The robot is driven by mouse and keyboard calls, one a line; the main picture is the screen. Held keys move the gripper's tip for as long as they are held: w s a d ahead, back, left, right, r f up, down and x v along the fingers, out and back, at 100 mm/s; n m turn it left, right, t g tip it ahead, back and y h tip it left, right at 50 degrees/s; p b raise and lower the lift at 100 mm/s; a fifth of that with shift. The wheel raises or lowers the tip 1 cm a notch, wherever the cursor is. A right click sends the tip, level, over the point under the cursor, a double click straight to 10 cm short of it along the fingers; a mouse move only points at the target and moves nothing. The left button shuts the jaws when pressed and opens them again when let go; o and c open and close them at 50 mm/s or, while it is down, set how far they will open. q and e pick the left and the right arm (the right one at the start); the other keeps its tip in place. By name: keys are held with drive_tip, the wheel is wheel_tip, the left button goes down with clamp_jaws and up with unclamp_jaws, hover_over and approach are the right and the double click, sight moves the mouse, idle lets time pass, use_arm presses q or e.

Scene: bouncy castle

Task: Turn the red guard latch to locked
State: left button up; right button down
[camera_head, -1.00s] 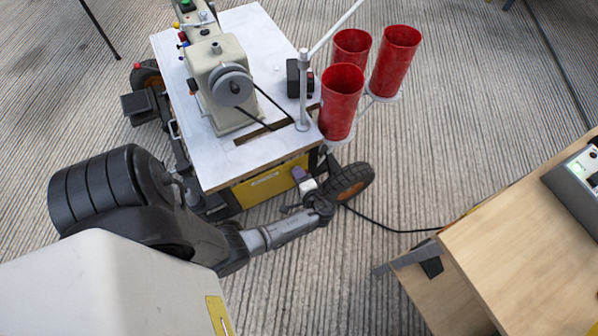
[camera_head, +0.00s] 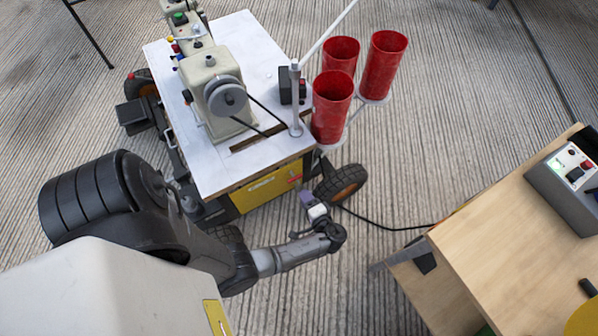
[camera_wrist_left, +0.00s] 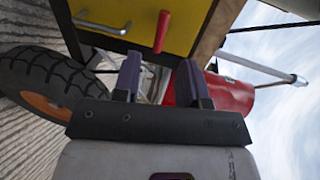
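The red guard latch (camera_wrist_left: 162,32) shows in the left wrist view as a short red lever on the yellow panel (camera_wrist_left: 128,15) of the sewing cart. It points roughly up and down in that picture. In the head view the yellow panel (camera_head: 264,193) is under the white tabletop, and the latch is too small to read clearly. My left gripper (camera_head: 313,208) is beside the cart's front wheel, just off the panel. In the left wrist view its two fingers (camera_wrist_left: 161,82) are apart and empty, with the latch beyond the gap and not touched. My right gripper is not in view.
The white tabletop (camera_head: 196,157) overhangs the panel and carries a sewing machine (camera_head: 213,85). Red cylinders (camera_head: 331,103) stand at its right. A black tyre (camera_head: 341,185) is close to my gripper. A wooden desk (camera_head: 510,255) is at right; a cable crosses the floor between.

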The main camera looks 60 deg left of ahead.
use_arm(q)
drive_tip(key=shift+w+d+r+p, duration=0.1)
drive_tip(key=shift+d+r+p, duration=0.15)
drive_tip(key=shift+d, duration=0.85)
drive_tip(key=shift+d+r+p, duration=0.15)
drive_tip(key=shift+d+r, duration=0.05)
drive_tip(key=shift+d, duration=0.85)
